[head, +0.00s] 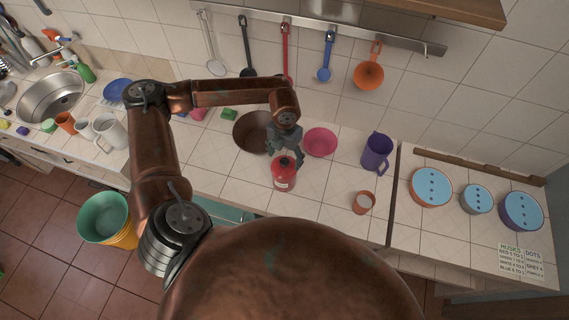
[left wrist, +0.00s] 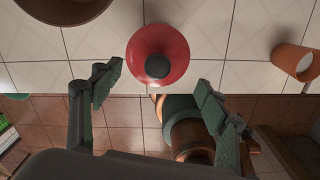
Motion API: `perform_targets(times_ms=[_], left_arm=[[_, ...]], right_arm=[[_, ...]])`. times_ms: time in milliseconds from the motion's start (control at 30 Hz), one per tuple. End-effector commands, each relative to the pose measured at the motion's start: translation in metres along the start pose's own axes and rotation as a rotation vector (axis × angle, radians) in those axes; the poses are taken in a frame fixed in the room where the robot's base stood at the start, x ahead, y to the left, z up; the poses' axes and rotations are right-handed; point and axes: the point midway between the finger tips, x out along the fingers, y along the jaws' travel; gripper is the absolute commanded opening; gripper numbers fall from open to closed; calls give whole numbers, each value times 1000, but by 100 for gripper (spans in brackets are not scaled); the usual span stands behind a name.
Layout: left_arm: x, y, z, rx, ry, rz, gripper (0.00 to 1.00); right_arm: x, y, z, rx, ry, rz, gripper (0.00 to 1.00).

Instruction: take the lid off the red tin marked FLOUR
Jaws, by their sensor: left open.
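The red tin (head: 284,178) stands on the tiled counter near its front edge, with a pale label on its side too small to read. Its red lid with a dark round knob is on top, and the lid (left wrist: 158,48) shows from above in the left wrist view. My left gripper (head: 286,152) is above and just behind the tin in the head view. In the left wrist view the open left gripper (left wrist: 158,88) has its fingers apart on either side below the lid, with nothing between them. My right gripper is not in view.
A brown bowl (head: 250,132) and a pink bowl (head: 320,142) stand behind the tin. A purple jug (head: 377,151) and a small orange cup (head: 363,202) stand to the right. Blue-topped canisters (head: 431,187) are at far right. Utensils hang from a rail (head: 320,32).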

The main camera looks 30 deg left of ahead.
Motion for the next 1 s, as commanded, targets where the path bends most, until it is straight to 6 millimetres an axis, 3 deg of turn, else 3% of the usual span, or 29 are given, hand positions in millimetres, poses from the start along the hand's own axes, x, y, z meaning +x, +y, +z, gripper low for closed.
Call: perform_targets(times_ms=[133, 300, 567, 1000], left_arm=[[19, 6, 0, -3, 4, 0, 68], [40, 6, 0, -3, 2, -1, 68], [44, 7, 0, -4, 0, -1, 68], [44, 7, 0, -5, 0, -1, 39]], right_arm=[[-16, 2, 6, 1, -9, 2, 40], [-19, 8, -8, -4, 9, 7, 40], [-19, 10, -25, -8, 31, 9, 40], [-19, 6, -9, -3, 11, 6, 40]])
